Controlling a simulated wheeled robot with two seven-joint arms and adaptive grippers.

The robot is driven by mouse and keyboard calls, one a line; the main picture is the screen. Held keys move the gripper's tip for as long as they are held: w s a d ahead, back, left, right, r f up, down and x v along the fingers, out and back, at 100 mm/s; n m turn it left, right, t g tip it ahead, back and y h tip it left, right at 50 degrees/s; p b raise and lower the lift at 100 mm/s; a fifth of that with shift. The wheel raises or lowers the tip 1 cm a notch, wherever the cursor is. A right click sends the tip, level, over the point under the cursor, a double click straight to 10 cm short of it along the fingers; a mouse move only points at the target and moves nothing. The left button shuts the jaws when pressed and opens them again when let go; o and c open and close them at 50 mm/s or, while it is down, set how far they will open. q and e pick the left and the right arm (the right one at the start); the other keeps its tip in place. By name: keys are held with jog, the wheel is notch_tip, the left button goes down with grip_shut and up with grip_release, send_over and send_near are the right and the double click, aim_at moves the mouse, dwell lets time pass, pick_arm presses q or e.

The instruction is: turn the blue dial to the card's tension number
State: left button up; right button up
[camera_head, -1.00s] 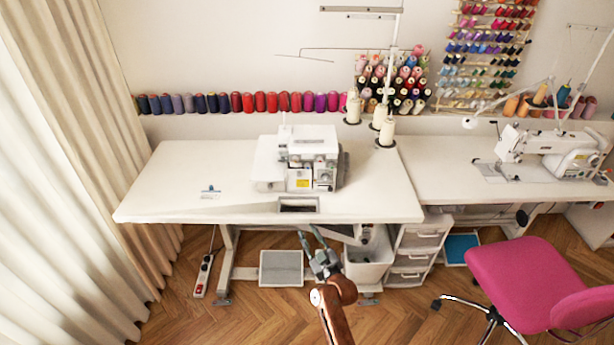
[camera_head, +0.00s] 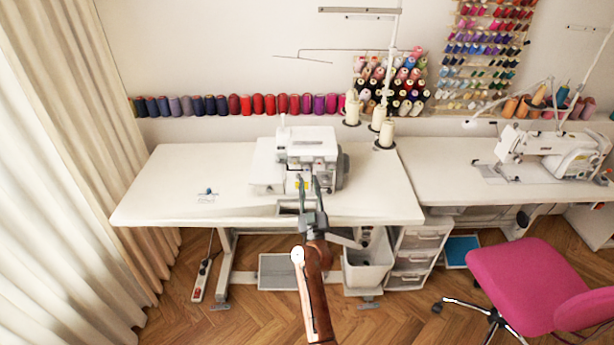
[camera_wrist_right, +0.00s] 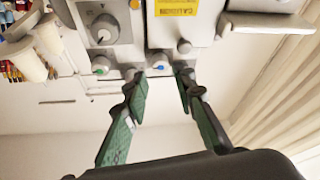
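The white overlock machine (camera_head: 310,147) stands on the table. In the right wrist view its front appears upside down, with the blue dial (camera_wrist_right: 159,62) between a green dial (camera_wrist_right: 101,65) and a grey knob at the right. My right gripper (camera_head: 309,182) is in front of the machine. In the wrist view its green-padded fingers (camera_wrist_right: 158,74) are open, one on each side of the blue dial; contact cannot be told. The dial's setting is unreadable. A small card (camera_head: 206,198) with a blue mark lies or stands on the table's left part; its number is unreadable. My left gripper is out of view.
An orange-marked dial (camera_wrist_right: 131,72) sits close beside the blue one. A yellow caution label (camera_wrist_right: 175,7) is nearby. Thread cones (camera_head: 386,132) stand right of the machine. The white table (camera_head: 160,185) is clear around the card. A pink chair (camera_head: 530,280) is at right.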

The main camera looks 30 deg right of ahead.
aim_at(307, 171)
jog(key=shift+b+x, duration=0.4)
jog(key=shift+x, duration=1.75)
jog(key=shift+c, duration=0.2)
grip_shut()
